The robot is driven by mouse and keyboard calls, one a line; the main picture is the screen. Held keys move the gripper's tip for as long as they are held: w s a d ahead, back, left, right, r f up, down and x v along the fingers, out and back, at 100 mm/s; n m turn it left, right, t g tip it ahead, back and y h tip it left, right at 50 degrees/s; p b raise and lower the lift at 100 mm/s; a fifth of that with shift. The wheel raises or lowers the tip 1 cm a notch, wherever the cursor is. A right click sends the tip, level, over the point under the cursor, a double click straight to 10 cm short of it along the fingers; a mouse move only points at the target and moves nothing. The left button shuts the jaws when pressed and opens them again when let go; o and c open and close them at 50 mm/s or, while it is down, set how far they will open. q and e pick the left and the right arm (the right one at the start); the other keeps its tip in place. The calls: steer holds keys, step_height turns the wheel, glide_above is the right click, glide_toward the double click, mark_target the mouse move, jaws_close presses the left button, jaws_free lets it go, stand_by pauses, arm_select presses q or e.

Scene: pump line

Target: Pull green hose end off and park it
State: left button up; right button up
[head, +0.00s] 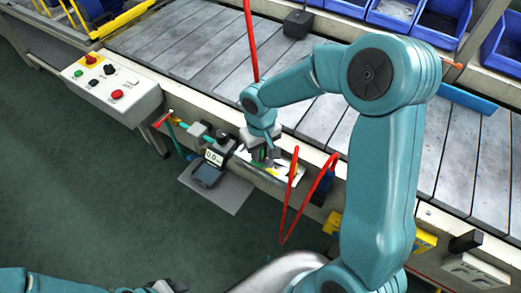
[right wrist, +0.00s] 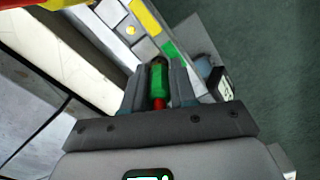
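The green hose end (right wrist: 157,78) stands between the two fingers of my right gripper (right wrist: 158,66) in the right wrist view. The fingers press on both its sides, and a short red part (right wrist: 158,103) shows on the side towards the palm. In the head view my right gripper (head: 263,154) points down at the side of the conveyor, and the hose end is mostly hidden there. Whether it is still seated on a fitting is hidden. My left arm shows only at the bottom left edge; its gripper's fingers cannot be made out.
A gauge with a lit display (head: 213,158) stands beside my right gripper on a grey plate (head: 232,192). Red hoses (head: 288,205) loop to its right. A button box (head: 112,86) is at the left. Blue bins (head: 440,22) stand behind the conveyor (head: 190,45). The green floor is clear.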

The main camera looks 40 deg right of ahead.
jaws_close()
steer(key=shift+r+p, duration=1)
steer(key=shift+r, duration=0.5)
steer(key=shift+d+n, duration=0.1)
steer(key=shift+n, duration=0.2)
